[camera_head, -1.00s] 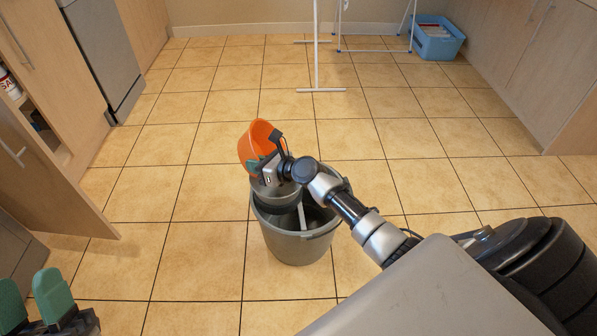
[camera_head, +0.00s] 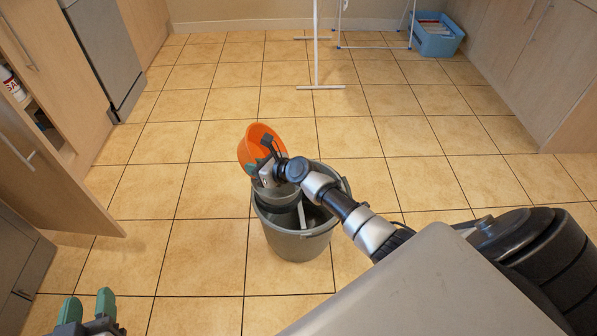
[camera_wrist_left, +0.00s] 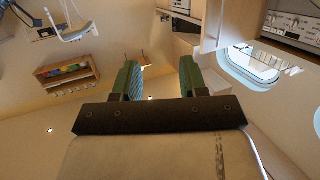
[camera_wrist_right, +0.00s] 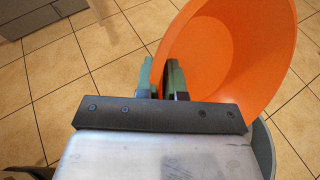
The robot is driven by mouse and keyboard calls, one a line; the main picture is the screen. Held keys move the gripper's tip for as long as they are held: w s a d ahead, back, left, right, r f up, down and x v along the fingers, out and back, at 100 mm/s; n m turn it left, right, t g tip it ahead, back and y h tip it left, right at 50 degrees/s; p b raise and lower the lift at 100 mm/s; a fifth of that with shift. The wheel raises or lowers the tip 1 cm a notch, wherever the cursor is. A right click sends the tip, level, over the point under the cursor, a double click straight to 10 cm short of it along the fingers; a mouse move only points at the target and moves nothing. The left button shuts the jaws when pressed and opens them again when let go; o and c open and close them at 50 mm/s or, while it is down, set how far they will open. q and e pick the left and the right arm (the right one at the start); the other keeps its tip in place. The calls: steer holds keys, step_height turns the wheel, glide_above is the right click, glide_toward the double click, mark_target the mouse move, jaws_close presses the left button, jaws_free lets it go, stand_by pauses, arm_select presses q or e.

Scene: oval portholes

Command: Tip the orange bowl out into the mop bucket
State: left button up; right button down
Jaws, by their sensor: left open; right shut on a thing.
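The orange bowl (camera_head: 258,142) is held tilted above the left back part of the grey mop bucket (camera_head: 297,243). My right gripper (camera_head: 268,167) is shut on the bowl's rim. In the right wrist view the bowl (camera_wrist_right: 230,50) fills the upper right, its inner wall showing and looking empty, with the right gripper's fingers (camera_wrist_right: 160,78) at its edge. A bit of the bucket's rim (camera_wrist_right: 264,145) shows below it. The bucket stands on the floor with a wringer insert in it. My left gripper (camera_head: 88,306) is open and empty at the lower left, far from the bucket.
A cabinet door (camera_head: 60,165) stands open at the left. A white drying rack (camera_head: 318,60) and a blue crate (camera_head: 436,38) are at the back. The tiled floor around the bucket is clear.

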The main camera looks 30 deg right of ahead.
steer(key=shift+w+a+r+g+p, duration=0.2)
steer(key=shift+g+p, duration=0.1)
steer(key=shift+p, duration=0.85)
steer(key=shift+a+h+p, duration=0.1)
steer(key=shift+h+p, duration=0.2)
steer(key=shift+p, duration=0.3)
arm_select(q)
steer(key=s+a+f+g+y+p, duration=0.1)
steer(key=s+a+f+g+y, duration=0.1)
steer(key=s+a+f+g, duration=0.3)
steer(key=s+f+g+y+p, duration=0.1)
steer(key=s+f+g, duration=0.1)
steer(key=s+g, duration=0.5)
step_height(320, 180, down, 18)
steer(key=r+g+p, duration=0.1)
steer(key=p, duration=0.5)
step_height(320, 180, up, 16)
steer(key=t+b, duration=0.1)
steer(key=b, duration=0.5)
steer(key=shift+s+n+b, duration=0.3)
steer(key=shift+b, duration=0.1)
arm_select(e)
steer(key=w+a+f+n+g+h, duration=0.2)
steer(key=w+a+f+g+h, duration=0.2)
steer(key=w+a+g+h, duration=0.1)
steer(key=shift+a+f+n+g+h, duration=0.35)
steer(key=shift+a+h, duration=0.35)
steer(key=shift+a, duration=0.3)
